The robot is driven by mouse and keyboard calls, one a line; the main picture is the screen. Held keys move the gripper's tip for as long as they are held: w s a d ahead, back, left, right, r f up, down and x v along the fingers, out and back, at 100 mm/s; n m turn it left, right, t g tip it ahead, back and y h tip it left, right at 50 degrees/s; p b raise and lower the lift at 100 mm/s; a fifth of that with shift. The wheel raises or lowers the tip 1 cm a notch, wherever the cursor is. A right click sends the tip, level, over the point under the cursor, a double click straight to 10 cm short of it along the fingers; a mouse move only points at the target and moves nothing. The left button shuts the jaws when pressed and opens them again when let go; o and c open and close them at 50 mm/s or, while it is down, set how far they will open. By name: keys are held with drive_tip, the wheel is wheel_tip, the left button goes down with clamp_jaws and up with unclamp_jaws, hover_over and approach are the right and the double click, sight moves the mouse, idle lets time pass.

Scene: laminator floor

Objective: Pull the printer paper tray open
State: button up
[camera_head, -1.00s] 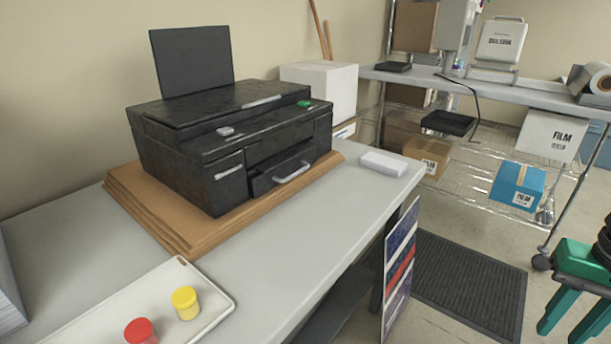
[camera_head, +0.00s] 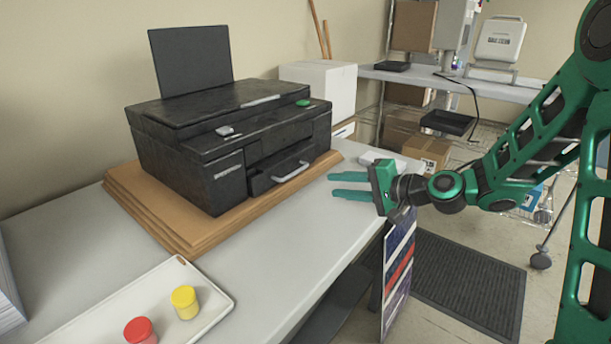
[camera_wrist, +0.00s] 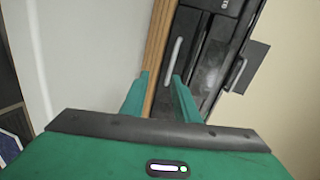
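The black printer (camera_head: 230,140) sits on a stack of brown boards on the table. Its paper tray (camera_head: 283,167) is at the lower front, with a light grey bar handle (camera_head: 292,172). The tray front protrudes slightly from the printer body. My green gripper (camera_head: 338,185) is in front of the tray, to the right of the handle and apart from it, with its fingers pointing left toward the printer. The fingers are open and nothing is between them. In the wrist view, the handle (camera_wrist: 174,60) shows beyond the open fingers (camera_wrist: 158,92).
The brown board stack (camera_head: 160,225) extends beyond the printer's base. A white tray (camera_head: 215,318) with a red jar (camera_head: 140,331) and a yellow jar (camera_head: 185,302) is at the front left. A white block (camera_head: 385,158) lies behind my gripper. The table in front of the printer (camera_head: 265,250) is clear.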

sight(298, 172)
drive_tip(key=shift+m+t+y, duration=0.4)
drive_tip(key=shift+m, duration=0.2)
drive_tip(key=x, duration=0.4)
drive_tip(key=r+x, duration=0.1)
drive_tip(key=x, duration=0.7)
drive_tip(key=shift+w+a+r, duration=0.2)
drive_tip(key=shift+w+r, duration=0.1)
clamp_jaws()
drive_tip(key=shift+s+d, duration=0.1)
drive_tip(key=shift+d, duration=0.05)
